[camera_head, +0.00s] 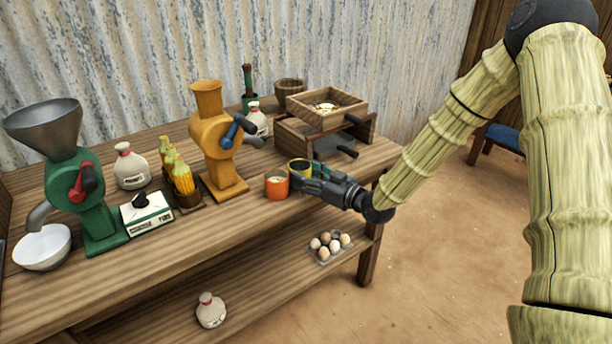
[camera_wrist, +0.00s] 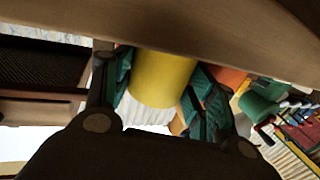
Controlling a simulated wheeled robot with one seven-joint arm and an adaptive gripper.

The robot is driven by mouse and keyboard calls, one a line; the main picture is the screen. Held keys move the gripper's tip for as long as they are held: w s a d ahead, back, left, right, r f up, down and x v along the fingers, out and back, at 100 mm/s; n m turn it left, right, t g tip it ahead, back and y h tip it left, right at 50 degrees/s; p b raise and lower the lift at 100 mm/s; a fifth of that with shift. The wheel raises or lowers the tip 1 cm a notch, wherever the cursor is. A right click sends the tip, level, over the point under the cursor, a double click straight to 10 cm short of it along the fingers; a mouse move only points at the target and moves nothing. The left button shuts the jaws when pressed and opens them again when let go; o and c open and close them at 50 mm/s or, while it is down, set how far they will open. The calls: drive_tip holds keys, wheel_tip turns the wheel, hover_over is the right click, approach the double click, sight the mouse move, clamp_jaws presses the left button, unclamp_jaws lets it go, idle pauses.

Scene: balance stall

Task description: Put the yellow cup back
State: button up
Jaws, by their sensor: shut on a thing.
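The yellow cup (camera_head: 299,168) is on or just above the table top near its right front edge. It also shows in the wrist view (camera_wrist: 160,80), between the two green fingers. My gripper (camera_head: 309,178) reaches in from the right and is shut on the yellow cup. The cup looks upright in the head view; its lower part is hidden by the gripper and the orange cup. I cannot tell whether its base touches the table. The orange cup (camera_head: 277,186) stands just left of the yellow cup, with something pale inside.
A yellow grinder (camera_head: 212,140) stands left of the cups. Wooden drawer boxes (camera_head: 327,104) are behind the gripper. A green grinder (camera_head: 80,190), a scale (camera_head: 147,214) and a white bowl (camera_head: 42,247) stand further left. Eggs (camera_head: 330,243) sit on the lower shelf.

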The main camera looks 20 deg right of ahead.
drive_tip(key=shift+f, duration=0.2)
drive_tip(key=o, duration=1.1)
drive_tip(key=shift+c, duration=0.2)
drive_tip(key=shift+r, duration=0.2)
drive_tip(key=v, duration=1.2)
drive_tip(key=s+a+f+m+g+h, duration=0.2)
drive_tip(key=s+f, duration=0.2)
drive_tip(key=f, duration=0.5)
drive_tip(key=s+a+f+m+g+h, duration=0.1)
drive_tip(key=s+a+f+g+h, duration=0.15)
drive_tip(key=s+f, duration=0.4)
drive_tip(key=s+a+f+m+g+h, duration=0.1)
drive_tip(key=s+f+m+g+h, duration=0.15)
drive_tip(key=f, duration=0.85)
drive_tip(key=s+f+m+g+h, duration=0.1)
drive_tip(key=s+f+g, duration=0.3)
drive_tip(key=s, duration=0.8)
drive_tip(key=s+a+f+m+g+h, duration=0.1)
drive_tip(key=s+f+g+h, duration=0.1)
drive_tip(key=s+f, duration=0.5)
drive_tip(key=s+g, duration=0.1)
drive_tip(key=s, duration=0.5)
drive_tip(key=shift+g, duration=0.4)
